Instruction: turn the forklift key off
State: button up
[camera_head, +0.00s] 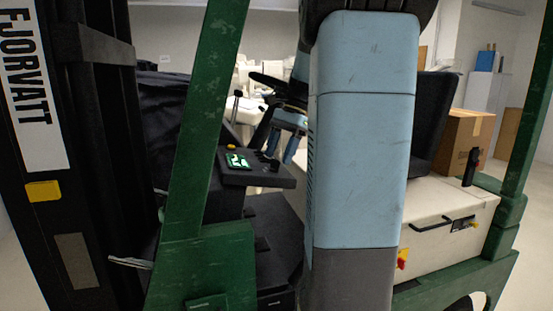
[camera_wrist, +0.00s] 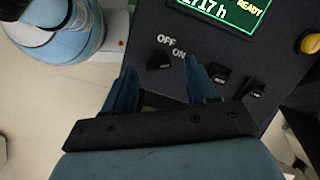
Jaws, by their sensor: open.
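The forklift's dark dash panel (camera_head: 258,177) stands in the middle of the head view. In the wrist view, a black key or knob (camera_wrist: 160,61) sits on it just below the white OFF and ON lettering (camera_wrist: 171,47). Which mark it points to is not clear. My gripper (camera_wrist: 160,87) is open and empty, its two blue fingers spread wide. The key lies between and beyond the fingertips, with no contact visible. In the head view my gripper (camera_head: 290,138) is just above the panel's right end. The green display (camera_wrist: 222,12) is lit and reads READY and hours.
Two black switches (camera_wrist: 221,74) lie right of the right finger. A yellow button (camera_wrist: 309,42) is at the panel's right. The green forklift post (camera_head: 205,130) stands left of the panel. A dark steering wheel (camera_head: 270,82) is behind it. My blue arm hides much of the cab.

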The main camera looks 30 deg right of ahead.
aim_at(275, 164)
jog(key=shift+x, duration=1.1)
jog(key=shift+c, duration=0.2)
